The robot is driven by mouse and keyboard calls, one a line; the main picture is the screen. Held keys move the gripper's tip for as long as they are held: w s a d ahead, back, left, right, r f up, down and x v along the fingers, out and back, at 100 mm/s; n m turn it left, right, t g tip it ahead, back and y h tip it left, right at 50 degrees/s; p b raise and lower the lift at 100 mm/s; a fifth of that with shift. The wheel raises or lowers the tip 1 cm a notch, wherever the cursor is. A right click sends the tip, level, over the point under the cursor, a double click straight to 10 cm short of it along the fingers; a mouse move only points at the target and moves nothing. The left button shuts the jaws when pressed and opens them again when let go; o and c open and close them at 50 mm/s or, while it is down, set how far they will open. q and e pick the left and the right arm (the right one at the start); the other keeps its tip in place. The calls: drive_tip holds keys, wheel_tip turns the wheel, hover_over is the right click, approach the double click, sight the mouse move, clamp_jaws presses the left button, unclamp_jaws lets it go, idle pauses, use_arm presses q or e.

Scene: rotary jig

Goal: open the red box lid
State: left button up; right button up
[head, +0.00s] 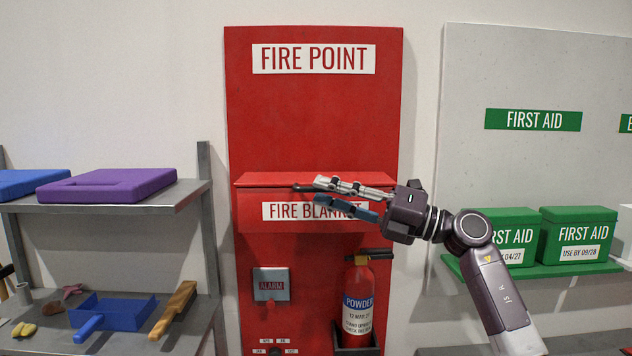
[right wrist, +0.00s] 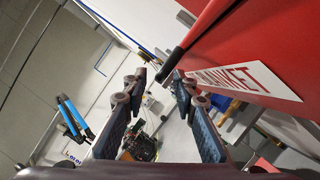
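The red box (head: 260,224), labelled "FIRE BLANKET", is fixed to the red fire point board. Its red lid (head: 262,181) lies shut across the top. A short dark handle (head: 303,188) sticks out at the lid's front edge; it also shows in the right wrist view (right wrist: 171,66). My right gripper (head: 316,190) comes in from the right in front of the box, hiding part of the lid's edge and label. Its fingers are apart, with the handle just beyond the gap between their tips in the right wrist view (right wrist: 158,82). I cannot tell whether they touch it. My left gripper is not in view.
Below the box are an alarm unit (head: 271,284) and a red powder extinguisher (head: 359,285). Green first aid boxes (head: 578,233) stand on a shelf at right. A metal shelf (head: 120,202) at left holds a purple case (head: 108,186). The wall between shelf and board is clear.

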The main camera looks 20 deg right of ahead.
drive_tip(key=shift+p+x, duration=0.4)
drive_tip(key=shift+x, duration=0.95)
clamp_jaws()
